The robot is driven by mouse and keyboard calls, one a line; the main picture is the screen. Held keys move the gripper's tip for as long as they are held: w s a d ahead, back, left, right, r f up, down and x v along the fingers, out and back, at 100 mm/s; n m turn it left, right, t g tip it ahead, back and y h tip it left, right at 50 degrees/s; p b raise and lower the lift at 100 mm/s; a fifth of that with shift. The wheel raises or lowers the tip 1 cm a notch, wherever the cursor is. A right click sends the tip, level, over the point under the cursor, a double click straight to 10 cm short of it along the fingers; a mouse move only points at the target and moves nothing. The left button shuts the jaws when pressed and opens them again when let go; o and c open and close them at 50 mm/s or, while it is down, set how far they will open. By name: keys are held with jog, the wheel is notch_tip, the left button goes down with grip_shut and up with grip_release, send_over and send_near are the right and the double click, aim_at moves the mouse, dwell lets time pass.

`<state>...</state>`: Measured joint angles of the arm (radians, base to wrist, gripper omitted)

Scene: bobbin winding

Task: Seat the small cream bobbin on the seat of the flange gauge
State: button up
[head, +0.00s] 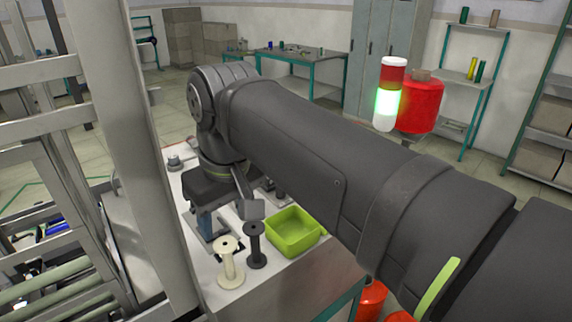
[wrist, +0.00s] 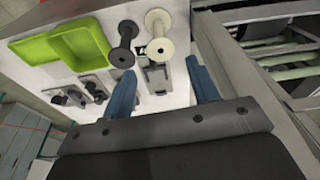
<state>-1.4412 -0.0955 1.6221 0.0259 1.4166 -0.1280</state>
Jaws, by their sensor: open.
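The cream bobbin (head: 230,268) stands upright on the white bench top, close to the front. In the wrist view the cream bobbin (wrist: 160,48) is seen from above, beyond the fingertips. My gripper (wrist: 161,67) is open, with its two blue fingers apart and nothing held. In the head view its blue fingers show below the wrist, behind the bobbin. A grey metal fixture (wrist: 156,77) lies on the bench between the fingers in the wrist view. I cannot tell whether it is the flange gauge, and its seat is not clear.
A dark bobbin (head: 256,248) stands right beside the cream one. A green tray (head: 293,248) lies to the right of both. Small dark fixtures (wrist: 72,95) stand left of the fingers in the wrist view. A metal frame (head: 155,150) rises along the bench's left side.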

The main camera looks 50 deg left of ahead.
aim_at(226, 244)
jog(key=shift+a+f, duration=0.2)
jog(key=shift+f, duration=0.95)
jog(key=shift+a+f, duration=0.25)
jog(key=shift+f, duration=0.85)
jog(key=shift+a+f, duration=0.2)
jog(key=shift+f, duration=0.95)
jog(key=shift+r, duration=0.1)
jog(key=c, duration=0.6)
jog(key=shift+r, duration=0.15)
jog(key=shift+r, duration=2.4)
jog(key=shift+a, duration=0.15)
